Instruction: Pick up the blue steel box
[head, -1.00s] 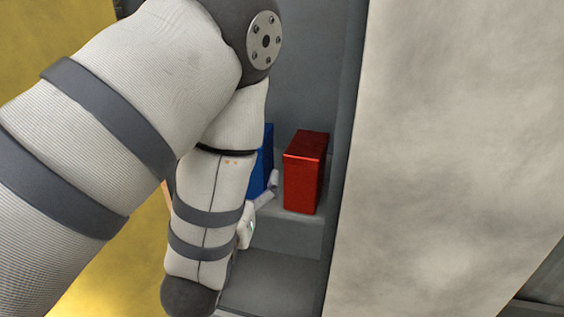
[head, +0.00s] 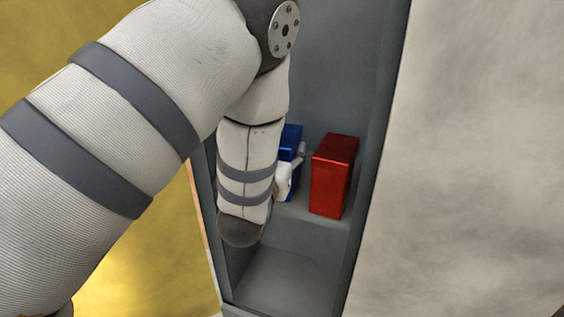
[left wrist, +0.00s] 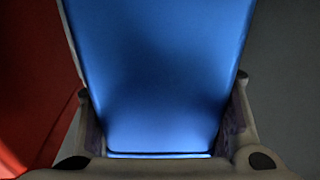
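The blue steel box (head: 290,138) stands left of the red box in a grey recess. My left forearm and gripper hide part of it in the head view. In the left wrist view the blue box (left wrist: 160,75) fills the space between the fingers of my left gripper (left wrist: 163,90). One finger is on each side, with the fingertips very close to the box edges; contact is not clear. In the head view one finger of that gripper shows in front of the box's right part, splayed outward. My left gripper looks open. My right gripper is not in view.
A red box (head: 334,175) stands close to the right of the blue box on the same grey ledge (head: 292,210). A pale wall (head: 480,150) is on the right and a yellow surface (head: 110,270) on the left. The lower recess floor is clear.

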